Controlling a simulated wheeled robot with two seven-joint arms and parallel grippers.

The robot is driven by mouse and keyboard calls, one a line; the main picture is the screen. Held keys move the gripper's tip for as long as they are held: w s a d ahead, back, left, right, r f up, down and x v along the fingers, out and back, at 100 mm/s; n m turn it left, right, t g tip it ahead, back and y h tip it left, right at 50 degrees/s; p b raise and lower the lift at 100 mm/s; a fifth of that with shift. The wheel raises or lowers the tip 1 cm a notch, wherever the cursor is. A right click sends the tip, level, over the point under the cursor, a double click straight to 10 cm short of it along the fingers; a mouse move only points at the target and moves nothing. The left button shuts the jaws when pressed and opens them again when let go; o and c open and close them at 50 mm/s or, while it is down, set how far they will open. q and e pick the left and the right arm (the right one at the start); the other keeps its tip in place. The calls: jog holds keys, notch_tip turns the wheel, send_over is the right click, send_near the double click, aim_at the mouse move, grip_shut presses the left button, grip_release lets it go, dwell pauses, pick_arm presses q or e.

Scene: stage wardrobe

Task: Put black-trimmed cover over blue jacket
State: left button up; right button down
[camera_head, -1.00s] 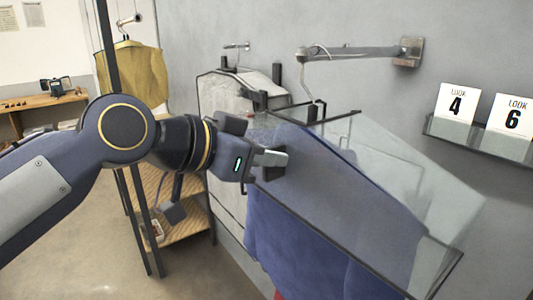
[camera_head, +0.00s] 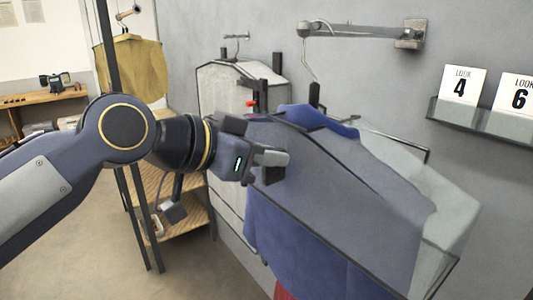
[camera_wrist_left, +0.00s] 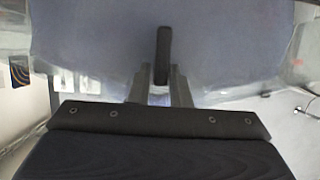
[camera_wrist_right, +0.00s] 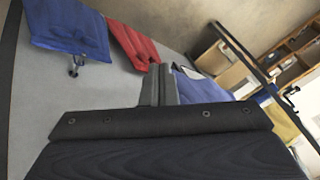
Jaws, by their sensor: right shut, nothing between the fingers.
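The blue jacket (camera_head: 285,235) hangs at the wall arm. Its lower part shows below the cover, and a blue shoulder (camera_head: 318,119) shows above the cover's upper edge. The clear black-trimmed cover (camera_head: 340,195) lies slanted across the jacket's front, with a clear part further right. My left gripper (camera_head: 270,160) is at the cover's upper left edge, shut on its dark tab; the tab (camera_wrist_left: 162,55) also shows between the fingers in the left wrist view. My right gripper (camera_wrist_right: 158,85) shows only in its wrist view, shut and empty, with blue cloth (camera_wrist_right: 65,28) beyond it.
The wall arm (camera_head: 365,27) with a hanger hook projects above the jacket. A pale garment cover (camera_head: 225,90) hangs behind to the left. A shelf with number cards (camera_head: 480,118) is at right. A yellow garment (camera_head: 135,68) and a wooden rack (camera_head: 175,185) stand left.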

pick_arm(q)
jog(key=o, duration=0.4)
jog(key=v, duration=0.7)
jog(key=s+a+f+n+y, duration=0.35)
jog(key=a+f+n, duration=0.25)
jog(key=a+f, duration=0.6)
jog(key=s+a+f+n+g+y+p, duration=0.1)
jog(key=s+f+n, duration=0.2)
jog(key=f, duration=0.7)
jog(key=s+a+f+n+g+y+p, duration=0.1)
jog(key=s+a+f+n+y, duration=0.1)
jog(key=s+f, duration=0.5)
notch_tip(320, 180, down, 3)
jog(key=shift+s+a+f+n+g, duration=0.2)
jog(key=shift+n+g, duration=0.1)
jog(key=shift+n, duration=0.4)
jog(key=shift+y, duration=0.25)
